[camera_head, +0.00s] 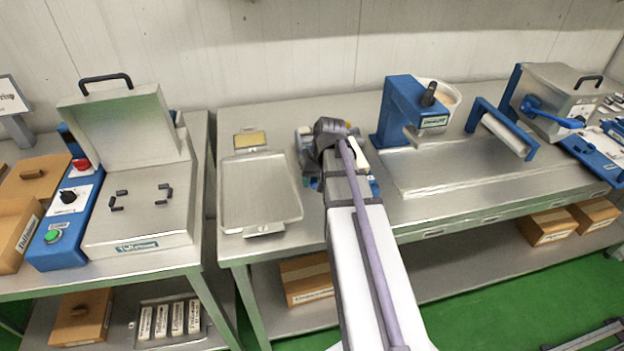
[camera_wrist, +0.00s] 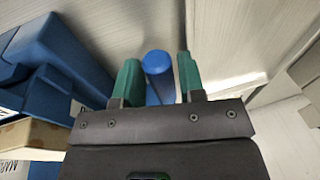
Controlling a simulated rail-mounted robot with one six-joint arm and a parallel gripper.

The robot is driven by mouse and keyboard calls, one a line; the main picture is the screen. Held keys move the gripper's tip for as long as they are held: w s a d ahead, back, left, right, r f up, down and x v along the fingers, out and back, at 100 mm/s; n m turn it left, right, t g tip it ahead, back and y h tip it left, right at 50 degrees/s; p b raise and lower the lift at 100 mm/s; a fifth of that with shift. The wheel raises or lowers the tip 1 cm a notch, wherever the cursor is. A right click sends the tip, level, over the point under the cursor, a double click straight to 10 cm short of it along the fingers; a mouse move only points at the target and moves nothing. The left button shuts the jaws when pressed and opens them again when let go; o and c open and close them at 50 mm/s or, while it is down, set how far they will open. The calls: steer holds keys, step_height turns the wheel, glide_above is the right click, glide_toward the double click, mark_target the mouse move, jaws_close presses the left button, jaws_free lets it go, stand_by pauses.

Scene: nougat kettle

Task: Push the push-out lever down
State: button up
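In the wrist view, a blue round-ended bar, which looks like the push-out lever (camera_wrist: 158,66), stands between the two green fingers of my gripper (camera_wrist: 160,80). In the head view, my gripper (camera_head: 332,132) is over a machine in the middle of the bench, and my arm hides most of that machine and the lever.
A metal tray (camera_head: 262,222) lies left of my arm. A blue press (camera_head: 398,105) stands to the right, with a roller (camera_head: 505,135) beyond it. An open-lidded machine (camera_head: 135,235) is on the left bench. In the wrist view, blue parts (camera_wrist: 55,55) are close on the left.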

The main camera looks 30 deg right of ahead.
steer(key=shift+o, duration=1.3)
steer(key=p+v, duration=1)
steer(key=v, duration=0.1)
steer(key=shift+p, duration=0.3)
steer(key=s+a+n+g, duration=0.1)
steer(key=s+a+n, duration=0.1)
steer(key=a, duration=0.9)
steer(key=s+a+f+n+g+h, duration=0.1)
steer(key=s+a, duration=0.4)
steer(key=a, duration=0.6)
steer(key=shift+f+n+h+b, duration=0.2)
steer(key=shift+n+h+b, duration=0.1)
steer(key=shift+n+b, duration=0.2)
